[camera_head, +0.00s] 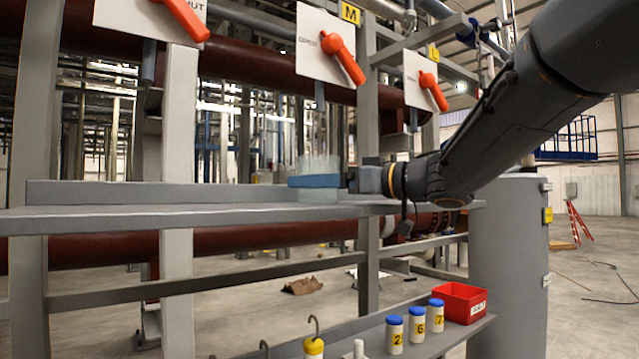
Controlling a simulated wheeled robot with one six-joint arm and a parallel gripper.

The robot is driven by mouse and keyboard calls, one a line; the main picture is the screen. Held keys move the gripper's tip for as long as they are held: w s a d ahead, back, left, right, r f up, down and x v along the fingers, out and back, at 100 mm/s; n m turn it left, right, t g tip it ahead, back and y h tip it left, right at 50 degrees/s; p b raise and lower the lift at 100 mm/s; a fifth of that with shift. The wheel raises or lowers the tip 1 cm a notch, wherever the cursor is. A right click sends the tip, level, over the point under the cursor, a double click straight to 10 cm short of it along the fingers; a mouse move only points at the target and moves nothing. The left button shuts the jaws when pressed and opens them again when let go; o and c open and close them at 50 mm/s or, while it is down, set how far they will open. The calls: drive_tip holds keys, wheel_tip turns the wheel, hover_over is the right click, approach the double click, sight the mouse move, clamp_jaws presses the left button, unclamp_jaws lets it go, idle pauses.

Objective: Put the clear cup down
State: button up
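The clear cup (318,163) is upright at the upper grey shelf (150,214). It is see-through and faint against the background. My gripper (316,181) reaches in from the right, with a blue finger across the lower part of the cup. The gripper looks closed around the cup; the far finger is hidden. The cup's bottom (318,196) shows just below the blue finger, at the height of the shelf top. I cannot tell whether it touches the shelf.
Orange-red valve handles (343,58) on white plates hang above the shelf. A raised ledge (120,193) runs along the shelf's back. The shelf is bare to the left of the cup. A lower shelf holds several blue-capped bottles (416,324) and a red bin (460,302).

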drive_tip(key=shift+d+r, duration=0.15)
drive_tip(key=b+v, duration=0.2)
drive_tip(key=v, duration=0.9)
drive_tip(key=shift+s+d+b, duration=0.3)
